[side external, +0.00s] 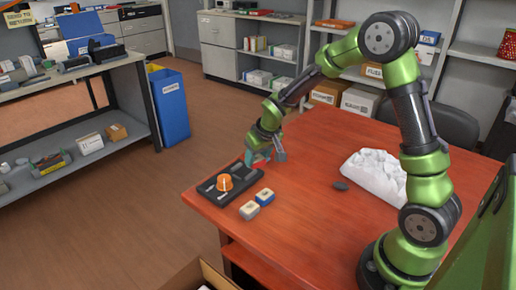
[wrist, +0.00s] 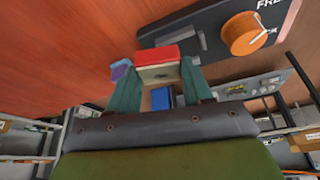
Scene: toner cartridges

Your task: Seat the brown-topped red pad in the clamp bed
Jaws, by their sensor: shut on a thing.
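The red pad (wrist: 157,52) with a pale brownish face is held between the teal fingertips of my gripper (wrist: 160,72) in the wrist view. In the side view my gripper (side external: 264,158) points down just behind the black clamp unit (side external: 208,190); the pad is too small to make out there. The clamp unit has an orange knob (side external: 225,182) and also shows at the upper right of the wrist view (wrist: 180,29), apart from the pad. Part of the word "FREE" is visible beside its knob (wrist: 244,35). The bed's inside is not clear.
A blue pad (side external: 265,197) and a grey pad (side external: 249,211), both pale-topped, lie in front of the clamp unit near the table edge. A white crumpled bag (side external: 374,172) and a dark lump (side external: 340,186) lie to the right. The red table (side external: 300,225) is otherwise mostly clear.

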